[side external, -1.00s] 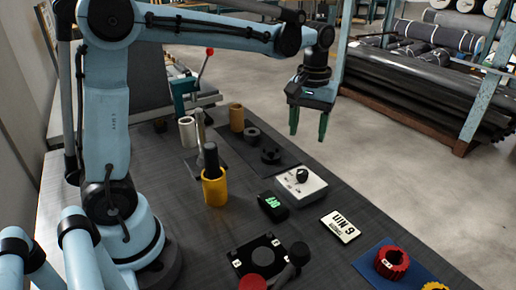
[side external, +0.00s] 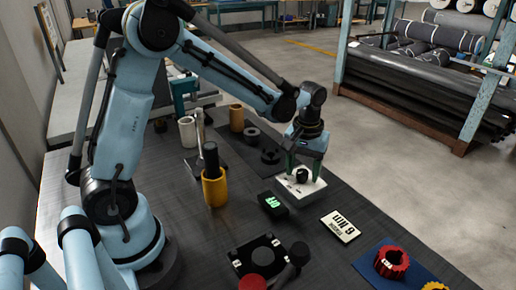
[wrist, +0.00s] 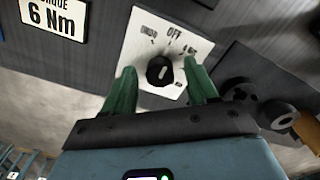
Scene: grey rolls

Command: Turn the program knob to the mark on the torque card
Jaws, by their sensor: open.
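The program knob (wrist: 159,71) is a round black knob with a white line, on the white panel of a box (side external: 318,187). In the wrist view, OFF is printed above it, with smaller marks I cannot read surely on both sides. The torque card (wrist: 55,17) reads 6 Nm in the wrist view; it lies flat (side external: 340,226) to the right of the box in the side view. My gripper (side external: 304,170) is open, its green fingers low over the box. In the wrist view the fingers stand on either side of the knob, with gaps showing.
A small black device with a green display (side external: 272,205) sits just left of the box. A yellow cup (side external: 214,188) with a black grip stands further left. Black rings (side external: 270,156) lie on a dark mat behind. Red (side external: 391,262) and yellow gear-like parts lie front right.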

